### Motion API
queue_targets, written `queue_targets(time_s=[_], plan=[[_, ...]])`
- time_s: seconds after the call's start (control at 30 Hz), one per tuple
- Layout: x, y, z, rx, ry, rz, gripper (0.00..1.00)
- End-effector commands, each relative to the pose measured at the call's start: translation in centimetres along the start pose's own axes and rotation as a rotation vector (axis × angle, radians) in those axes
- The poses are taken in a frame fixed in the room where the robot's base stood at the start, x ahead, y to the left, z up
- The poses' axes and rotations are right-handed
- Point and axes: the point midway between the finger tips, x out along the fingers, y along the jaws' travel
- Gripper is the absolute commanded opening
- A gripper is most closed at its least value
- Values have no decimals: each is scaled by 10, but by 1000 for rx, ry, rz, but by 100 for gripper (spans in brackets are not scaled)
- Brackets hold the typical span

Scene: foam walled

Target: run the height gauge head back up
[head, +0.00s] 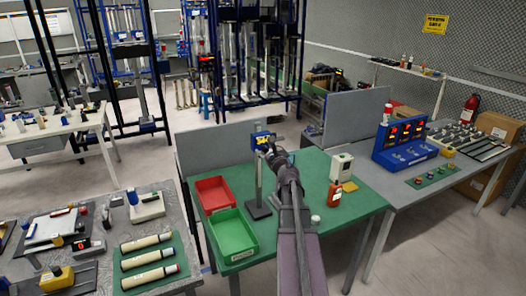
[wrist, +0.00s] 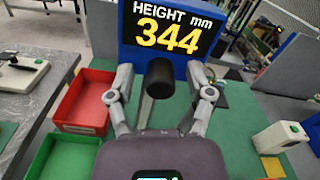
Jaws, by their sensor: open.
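The height gauge stands on the green table, with a dark base (head: 258,210) and an upright grey column (head: 257,178). Its blue head (head: 261,138) is near the top of the column. In the wrist view the head's display (wrist: 168,27) reads "HEIGHT mm 344" in white and yellow. A black cylindrical knob (wrist: 160,78) sticks out from the head towards me. My gripper (wrist: 159,96) is open, its fingers on either side of the knob with a visible gap at each side. In the head view my gripper (head: 269,150) is right at the gauge head.
A red tray (head: 213,184) and a green tray (head: 218,245) lie left of the gauge. A low grey partition (head: 222,148) borders the table's back. Clear green surface lies around the base.

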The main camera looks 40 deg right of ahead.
Motion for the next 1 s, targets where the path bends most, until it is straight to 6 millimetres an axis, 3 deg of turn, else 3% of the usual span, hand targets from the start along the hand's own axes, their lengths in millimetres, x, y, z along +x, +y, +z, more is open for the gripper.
queue_targets(time_s=[0.37, 1.0], plan=[[-12, 0, 0, 0, 0, -1, 67], [-103, 1, 0, 0, 0, -1, 67]])
